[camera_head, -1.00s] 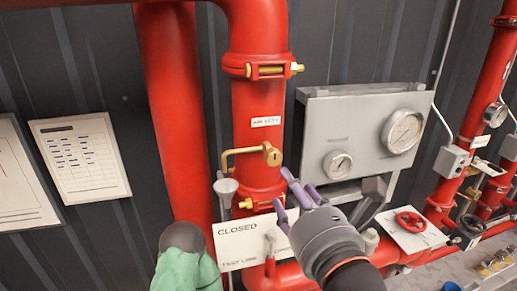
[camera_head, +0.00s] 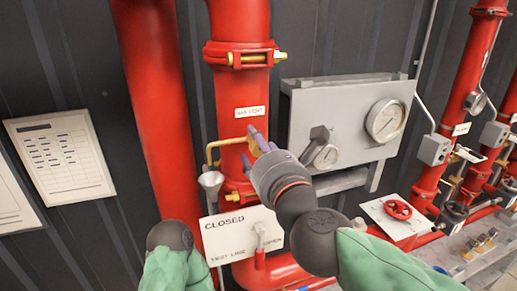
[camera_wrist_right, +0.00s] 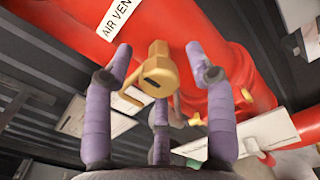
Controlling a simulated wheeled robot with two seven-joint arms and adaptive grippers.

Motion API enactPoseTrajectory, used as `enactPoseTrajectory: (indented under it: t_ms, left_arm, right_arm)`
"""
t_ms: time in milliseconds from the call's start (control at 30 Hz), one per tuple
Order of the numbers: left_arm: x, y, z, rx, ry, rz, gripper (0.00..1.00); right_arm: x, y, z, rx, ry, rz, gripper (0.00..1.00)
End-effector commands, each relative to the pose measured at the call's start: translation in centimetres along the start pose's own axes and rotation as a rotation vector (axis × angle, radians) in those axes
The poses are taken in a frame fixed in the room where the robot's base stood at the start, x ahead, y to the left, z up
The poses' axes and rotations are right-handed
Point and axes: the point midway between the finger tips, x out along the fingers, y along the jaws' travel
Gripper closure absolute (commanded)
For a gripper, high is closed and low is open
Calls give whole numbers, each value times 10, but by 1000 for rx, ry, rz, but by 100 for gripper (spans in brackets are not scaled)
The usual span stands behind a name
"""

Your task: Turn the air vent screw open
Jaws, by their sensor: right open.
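The brass air vent screw (camera_wrist_right: 156,72) shows in the right wrist view, with a dark slot in its round face. It sits on the red pipe (camera_wrist_right: 225,50), below the "AIR VENT" label (camera_wrist_right: 118,15). My right gripper (camera_wrist_right: 160,75) has its purple fingers spread around the screw, apart from it on both sides. In the head view my right gripper (camera_head: 258,145) covers the screw; only the brass vent tube (camera_head: 225,145) shows to its left. A rounded dark end of my left arm (camera_head: 170,235) shows at the bottom, but no left fingers are visible.
A funnel (camera_head: 211,181) stands below the vent tube. A "CLOSED" test-line sign (camera_head: 235,240) hangs under the gripper. A grey gauge panel (camera_head: 350,115) is close on the right, and a red valve wheel (camera_head: 398,209) lies further right.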

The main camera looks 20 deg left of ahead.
Motion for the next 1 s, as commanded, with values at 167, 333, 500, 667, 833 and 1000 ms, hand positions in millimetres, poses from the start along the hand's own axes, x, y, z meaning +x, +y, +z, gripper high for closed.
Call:
enactPoseTrajectory:
  t_ms: [167,333,500,667,833,1000]
  left_arm:
    - [0,0,0,0,0,0,100]
    - [0,0,0,0,0,0,100]
    - [0,0,0,0,0,0,100]
    - [0,0,0,0,0,0,100]
    - [-1,0,0,0,0,0,100]
    - [-2,1,0,0,0,0,100]
  right_arm:
    - [1,0,0,0,-1,0,44]
    - [1,0,0,0,-1,0,61]
    - [1,0,0,0,-1,0,100]
    - [1,0,0,-2,-1,0,100]
    - [1,0,0,-30,0,0,100]
    - [1,0,0,-107,0,0,100]
